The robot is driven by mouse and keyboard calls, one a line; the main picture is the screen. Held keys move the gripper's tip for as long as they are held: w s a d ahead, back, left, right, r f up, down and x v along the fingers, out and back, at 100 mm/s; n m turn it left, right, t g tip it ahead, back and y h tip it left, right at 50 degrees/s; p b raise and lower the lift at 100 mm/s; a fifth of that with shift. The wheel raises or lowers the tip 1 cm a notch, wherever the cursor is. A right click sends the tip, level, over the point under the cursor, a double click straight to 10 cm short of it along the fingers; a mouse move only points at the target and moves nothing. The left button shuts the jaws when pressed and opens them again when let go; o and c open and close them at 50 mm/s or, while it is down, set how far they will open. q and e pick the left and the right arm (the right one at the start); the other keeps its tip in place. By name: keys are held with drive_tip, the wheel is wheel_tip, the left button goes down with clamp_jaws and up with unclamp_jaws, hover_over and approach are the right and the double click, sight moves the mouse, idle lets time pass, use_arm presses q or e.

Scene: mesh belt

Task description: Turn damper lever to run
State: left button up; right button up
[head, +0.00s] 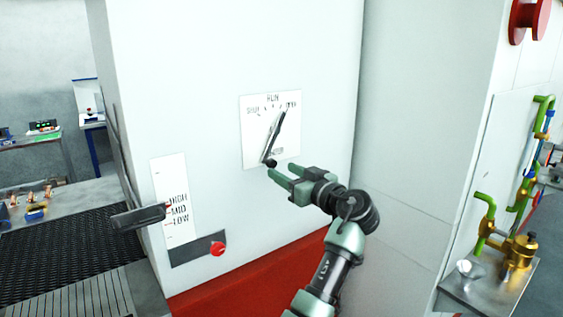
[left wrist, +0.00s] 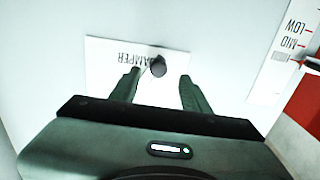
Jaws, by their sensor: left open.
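The damper lever (head: 277,133) is a dark bar on a white label plate (head: 250,132) on the pale machine wall. It slants from a dark round end at lower left to upper right. RUN is printed at the plate's top; the smaller markings around the lever are hard to read. My left gripper (head: 276,171) is open just below the lever's lower end. My right gripper is not in view.
A HIGH/MID/LOW scale (head: 176,200) and a red knob (head: 217,248) are left of my arm. A dark handle (head: 138,216) juts out at the wall's left edge. A mesh belt (head: 65,240) lies farther left. Green pipes (head: 486,207) and brass fittings (head: 521,251) stand at right.

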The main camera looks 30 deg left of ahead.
sight(273, 165)
use_arm(q)
drive_tip(key=shift+p+x, duration=0.75)
drive_tip(key=shift+x, duration=1.45)
drive_tip(key=shift+d, duration=0.1)
clamp_jaws()
